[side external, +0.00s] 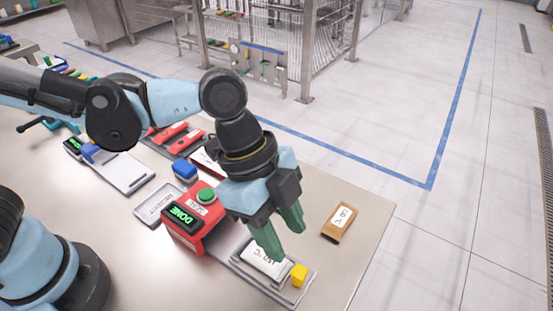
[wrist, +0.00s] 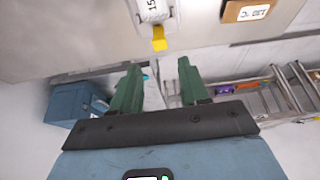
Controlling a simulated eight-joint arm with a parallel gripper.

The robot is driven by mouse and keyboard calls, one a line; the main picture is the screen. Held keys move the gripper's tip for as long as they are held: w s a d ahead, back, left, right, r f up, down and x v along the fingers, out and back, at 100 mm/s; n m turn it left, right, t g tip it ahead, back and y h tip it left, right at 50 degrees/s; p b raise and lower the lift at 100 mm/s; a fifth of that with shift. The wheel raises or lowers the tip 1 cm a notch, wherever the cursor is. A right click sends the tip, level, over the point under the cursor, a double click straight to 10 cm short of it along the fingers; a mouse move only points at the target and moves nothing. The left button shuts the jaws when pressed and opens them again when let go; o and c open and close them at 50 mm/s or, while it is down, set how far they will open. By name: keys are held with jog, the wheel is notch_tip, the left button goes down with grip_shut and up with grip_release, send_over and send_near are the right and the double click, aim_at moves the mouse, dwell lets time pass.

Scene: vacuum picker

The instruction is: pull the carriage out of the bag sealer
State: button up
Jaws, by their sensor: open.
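The bag sealer is a red box (side external: 185,235) with a green button on top and a green "DONE" display on its front. Its carriage (side external: 305,293) is a flat grey tray reaching out to the right of the red box, with a white labelled bag (side external: 266,256) on it and a yellow block handle (side external: 299,275) at its outer end. My gripper (side external: 284,240) is open above the carriage, its green fingers pointing down; one finger overlaps the bag in the side view. In the wrist view the yellow handle (wrist: 159,41) lies beyond the open fingers (wrist: 157,80), not between them.
A brown box with a white label (side external: 340,222) lies on the table to the right of the carriage. A blue block (side external: 185,170), grey trays and red items stand behind and left of the sealer. The table's right edge is close by.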

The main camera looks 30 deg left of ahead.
jog(key=shift+v, duration=1.05)
jog(key=w+a+n+t+y, duration=0.2)
jog(key=a+n+t, duration=0.1)
jog(key=a+n, duration=0.6)
jog(key=w+a+n+t+y, duration=0.2)
jog(key=a+n, duration=0.7)
jog(key=a, duration=0.9)
jog(key=shift+t+y, duration=0.3)
jog(key=shift+t, duration=0.7)
jog(key=shift+a+r, duration=0.1)
jog(key=shift+r, duration=0.05)
